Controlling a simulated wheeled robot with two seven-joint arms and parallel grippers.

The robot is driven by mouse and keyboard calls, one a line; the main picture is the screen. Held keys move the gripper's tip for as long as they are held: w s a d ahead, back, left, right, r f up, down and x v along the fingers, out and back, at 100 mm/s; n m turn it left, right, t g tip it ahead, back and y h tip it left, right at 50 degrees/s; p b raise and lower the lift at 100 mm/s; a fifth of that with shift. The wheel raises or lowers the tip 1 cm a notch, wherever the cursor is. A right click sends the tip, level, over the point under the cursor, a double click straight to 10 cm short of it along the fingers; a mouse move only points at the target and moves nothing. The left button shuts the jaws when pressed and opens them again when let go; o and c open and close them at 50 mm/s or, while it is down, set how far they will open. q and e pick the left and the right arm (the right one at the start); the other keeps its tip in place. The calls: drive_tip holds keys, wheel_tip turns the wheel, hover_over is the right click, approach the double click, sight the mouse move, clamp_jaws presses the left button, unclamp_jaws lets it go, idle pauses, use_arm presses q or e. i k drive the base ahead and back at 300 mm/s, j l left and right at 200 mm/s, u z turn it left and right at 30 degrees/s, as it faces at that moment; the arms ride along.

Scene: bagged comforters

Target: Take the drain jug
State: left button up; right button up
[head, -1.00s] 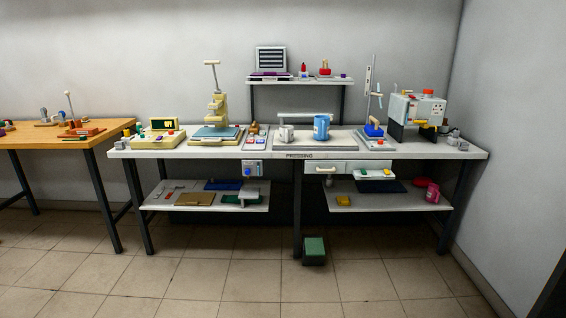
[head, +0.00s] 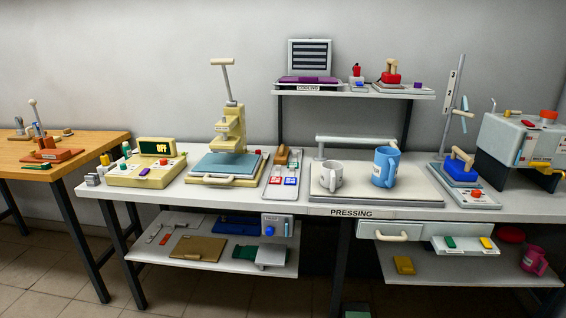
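No readable label tells which vessel is the drain jug. A blue jug (head: 384,168) with a handle and a small light label stands upright on the light pressing board. A smaller white mug (head: 331,175) stands to its left. A pink jug (head: 534,261) with a handle is on the lower right shelf, near the right edge of the view. Neither of my grippers is in view.
The bench (head: 120,190) carries a heat press (head: 228,155), a control box with an "OFF" display (head: 158,147), a blue iron (head: 462,167) and a grey steam unit (head: 520,145). An open drawer (head: 400,230) juts out above the lower right shelf (head: 440,268).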

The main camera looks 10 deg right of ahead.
sight(331, 171)
drive_tip(key=i+j+z, duration=0.45)
drive_tip(key=i+j, duration=0.8)
drive_tip(key=j, duration=0.1)
